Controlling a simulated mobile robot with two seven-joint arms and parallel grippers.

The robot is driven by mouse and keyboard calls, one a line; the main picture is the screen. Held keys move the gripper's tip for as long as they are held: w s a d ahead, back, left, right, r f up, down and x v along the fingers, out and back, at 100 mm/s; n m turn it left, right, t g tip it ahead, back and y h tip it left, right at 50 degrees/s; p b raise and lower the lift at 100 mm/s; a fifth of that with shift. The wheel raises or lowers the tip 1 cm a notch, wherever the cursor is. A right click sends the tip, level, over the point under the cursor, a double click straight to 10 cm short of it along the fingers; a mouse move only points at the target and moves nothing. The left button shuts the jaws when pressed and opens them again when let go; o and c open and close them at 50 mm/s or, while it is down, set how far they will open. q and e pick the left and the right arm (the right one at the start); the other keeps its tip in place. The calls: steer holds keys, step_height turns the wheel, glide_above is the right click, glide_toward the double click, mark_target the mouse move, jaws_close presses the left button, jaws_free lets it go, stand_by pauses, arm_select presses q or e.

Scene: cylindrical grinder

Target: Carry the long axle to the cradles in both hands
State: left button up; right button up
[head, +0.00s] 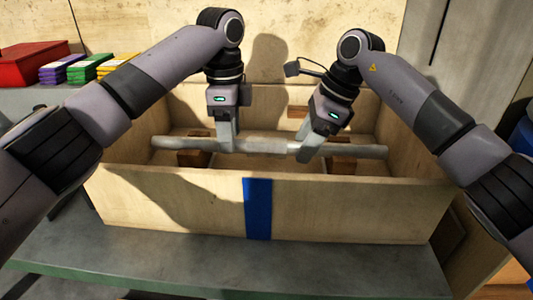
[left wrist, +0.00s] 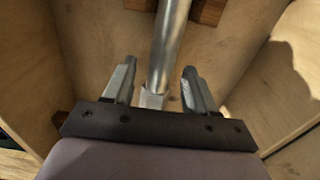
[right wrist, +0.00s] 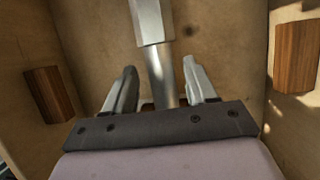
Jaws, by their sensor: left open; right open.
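The long axle (head: 265,145) is a grey metal bar lying lengthwise in an open wooden crate (head: 180,205), resting across wooden blocks. My left gripper (head: 226,146) is open and reaches down at the axle left of its middle. In the left wrist view the axle (left wrist: 170,45) runs between the two open fingers (left wrist: 156,85). My right gripper (head: 310,150) is open and tilted at the axle right of its middle. In the right wrist view the axle (right wrist: 160,75), with a thicker faceted part, lies between the open fingers (right wrist: 161,88). The cradles cannot be made out.
Wooden blocks (head: 193,158) stand inside the crate, another at the right (head: 343,163). The crate has a blue stripe (head: 258,208) and sits on a grey-green table (head: 200,265). A red box (head: 35,65) and coloured stacks (head: 90,66) are at the back left.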

arm_select(q)
step_height(320, 180, up, 10)
steer(key=shift+r, duration=0.25)
arm_select(e)
steer(key=v, duration=1.2)
